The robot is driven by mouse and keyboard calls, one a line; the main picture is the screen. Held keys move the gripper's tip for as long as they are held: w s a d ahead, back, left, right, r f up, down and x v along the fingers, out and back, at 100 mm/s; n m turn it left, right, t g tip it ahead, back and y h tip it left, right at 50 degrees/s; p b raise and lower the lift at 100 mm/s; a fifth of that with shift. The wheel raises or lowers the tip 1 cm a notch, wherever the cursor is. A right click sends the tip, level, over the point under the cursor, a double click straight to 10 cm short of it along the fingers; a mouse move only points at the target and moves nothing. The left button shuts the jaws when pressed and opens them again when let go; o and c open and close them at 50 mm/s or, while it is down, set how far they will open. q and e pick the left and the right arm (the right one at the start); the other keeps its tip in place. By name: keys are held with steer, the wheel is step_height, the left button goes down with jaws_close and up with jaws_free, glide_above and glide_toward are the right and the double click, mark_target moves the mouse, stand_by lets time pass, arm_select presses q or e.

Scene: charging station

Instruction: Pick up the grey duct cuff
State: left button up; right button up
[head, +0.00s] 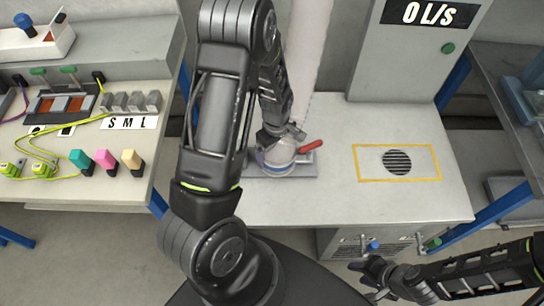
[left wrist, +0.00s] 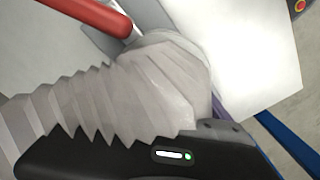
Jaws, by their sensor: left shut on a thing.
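The grey duct cuff (head: 277,157) stands upright on a grey base plate (head: 305,169) on the middle bench, partly covered by my left arm. A bluish ring shows around its foot. The pale duct (head: 308,50) rises above it. In the left wrist view the cuff (left wrist: 185,62) and the ribbed duct (left wrist: 95,103) fill the middle, close against my gripper. My left gripper (head: 283,137) is shut on the cuff; its fingertips are largely hidden. My right gripper (head: 366,279) is low at the right, in front of the bench, apart from the cuff, and looks open and empty.
A red handle (head: 310,146) sticks out right beside the cuff. Right of it the bench top is clear around a yellow-framed vent (head: 397,162). A cabinet with a 0 L/s display (head: 430,14) stands behind. A left bench holds coloured plugs (head: 106,159) and cables.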

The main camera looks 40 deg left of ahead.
mark_target(276, 148)
arm_select(q)
step_height(276, 148, up, 10)
steer(key=shift+r, duration=0.1)
stand_by(0.6)
